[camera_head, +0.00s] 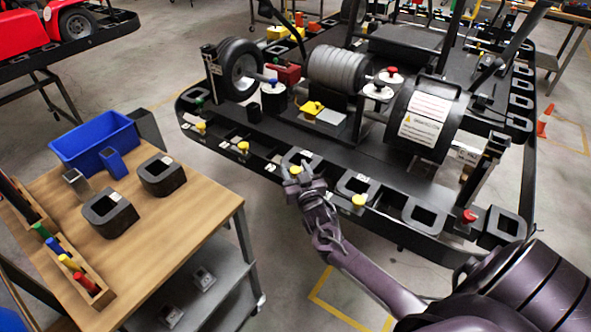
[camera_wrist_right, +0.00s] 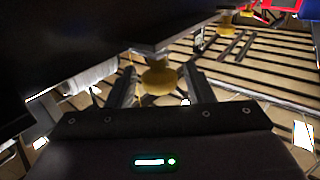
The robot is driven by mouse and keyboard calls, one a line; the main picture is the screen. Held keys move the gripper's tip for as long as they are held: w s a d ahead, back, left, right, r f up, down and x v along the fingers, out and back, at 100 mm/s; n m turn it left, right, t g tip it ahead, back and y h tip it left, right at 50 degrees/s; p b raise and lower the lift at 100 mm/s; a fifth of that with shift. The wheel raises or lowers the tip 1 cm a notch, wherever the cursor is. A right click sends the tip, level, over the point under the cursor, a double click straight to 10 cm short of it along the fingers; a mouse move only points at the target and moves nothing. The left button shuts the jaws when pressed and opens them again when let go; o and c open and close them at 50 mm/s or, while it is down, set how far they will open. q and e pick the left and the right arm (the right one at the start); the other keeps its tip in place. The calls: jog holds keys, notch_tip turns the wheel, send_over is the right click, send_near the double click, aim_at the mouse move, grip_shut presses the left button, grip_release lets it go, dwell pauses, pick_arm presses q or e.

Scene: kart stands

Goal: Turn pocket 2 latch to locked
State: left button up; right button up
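My right gripper (camera_head: 303,184) is at the front edge of the black kart stand (camera_head: 335,160), just below a yellow latch knob (camera_head: 296,170). In the right wrist view the same yellow knob (camera_wrist_right: 158,78) sits between the two fingers of the right gripper (camera_wrist_right: 160,88). The fingers are apart, with a gap visible on each side of the knob. Other yellow knobs (camera_head: 243,147) (camera_head: 358,201) stand along the same edge. I cannot read which pocket number the knob belongs to. My left gripper is out of view.
A wooden table (camera_head: 190,210) at the left holds a blue bin (camera_head: 95,140), black blocks (camera_head: 110,212) and colored-handled tools (camera_head: 72,263). The kart stand carries a tire (camera_head: 240,70) and a ribbed cylinder (camera_head: 337,68). A red knob (camera_head: 469,215) is at the near right corner. Floor shows between table and stand.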

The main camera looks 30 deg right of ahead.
jog(key=c, duration=0.8)
jog(key=shift+m+g+h, duration=0.5)
jog(key=shift+m+h, duration=0.4)
jog(key=shift+h, duration=0.5)
jog(key=o, duration=1)
jog(key=shift+c, duration=0.2)
jog(key=shift+s+a+f+b, duration=0.1)
jog(key=shift+s+a+b, duration=0.1)
jog(key=shift+s+b, duration=0.15)
jog(key=b+v, duration=0.1)
jog(key=v, duration=0.6)
